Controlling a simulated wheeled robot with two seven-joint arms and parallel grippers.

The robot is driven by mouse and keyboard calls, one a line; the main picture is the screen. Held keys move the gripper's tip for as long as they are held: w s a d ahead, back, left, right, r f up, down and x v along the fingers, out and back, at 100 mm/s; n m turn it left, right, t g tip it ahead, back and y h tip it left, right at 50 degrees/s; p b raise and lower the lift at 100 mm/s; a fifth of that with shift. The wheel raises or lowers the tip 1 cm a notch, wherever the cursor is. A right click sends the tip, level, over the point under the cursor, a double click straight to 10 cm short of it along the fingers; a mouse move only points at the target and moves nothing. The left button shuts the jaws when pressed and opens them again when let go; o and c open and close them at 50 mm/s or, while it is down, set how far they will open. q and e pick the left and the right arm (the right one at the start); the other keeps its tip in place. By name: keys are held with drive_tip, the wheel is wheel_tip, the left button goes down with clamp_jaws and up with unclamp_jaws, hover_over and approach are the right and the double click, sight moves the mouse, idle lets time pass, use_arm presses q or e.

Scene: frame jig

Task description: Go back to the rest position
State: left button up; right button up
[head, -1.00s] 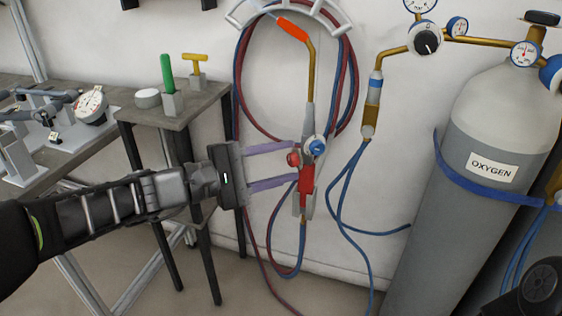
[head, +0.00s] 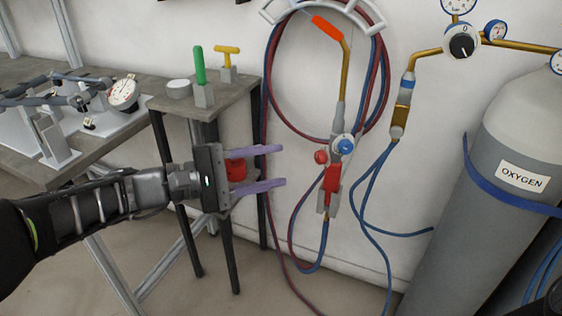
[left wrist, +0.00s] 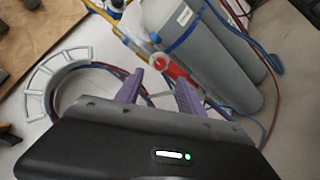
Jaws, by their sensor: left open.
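My left gripper (head: 270,167) is open and empty, with its two purple fingers pointing right in the head view. It is apart from the torch (head: 333,180), which hangs on the wall to its right. The torch has a red body, a blue knob, a red knob and a brass neck with an orange tip. In the left wrist view the open fingers (left wrist: 158,92) point toward the torch (left wrist: 172,68).
A small table (head: 160,103) holds a green-handled tool (head: 200,68), a yellow T-handle (head: 228,54) and a round white puck (head: 179,88). A grey oxygen cylinder (head: 455,200) stands right. Hoses (head: 381,190) hang between. A red object (head: 236,170) shows behind my fingers.

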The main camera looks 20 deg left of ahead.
idle(0.4)
use_arm(q)
drive_tip(key=a+f+m+g+y, duration=0.15)
drive_tip(key=f+y, duration=0.25)
drive_tip(key=f, duration=0.8)
drive_tip(key=a+f+m+g+y, duration=0.1)
drive_tip(key=a+f+g+y, duration=0.2)
drive_tip(key=f, duration=0.9)
drive_tip(key=a+f+m+g+y, duration=0.15)
drive_tip(key=f+y, duration=0.25)
drive_tip(key=f, duration=0.9)
drive_tip(key=s+d+f+m+g, duration=0.1)
drive_tip(key=s+d+f+m, duration=0.45)
drive_tip(key=d+f, duration=0.5)
drive_tip(key=s+d+f+m+g+h, duration=0.1)
drive_tip(key=s+d+f+g, duration=0.1)
drive_tip(key=s+d+f, duration=0.3)
drive_tip(key=s+d+f+m+g+h, duration=0.1)
drive_tip(key=s+d+f+g, duration=0.1)
drive_tip(key=s+d, duration=0.35)
wheel_tip(320, 180, up, 22)
drive_tip(key=s+a+p, duration=0.1)
drive_tip(key=p, duration=2.1)
drive_tip(key=shift+s+a+r+t, duration=0.2)
drive_tip(key=shift+s+a+t, duration=0.1)
drive_tip(key=shift+a, duration=0.1)
drive_tip(key=shift+c, duration=0.3)
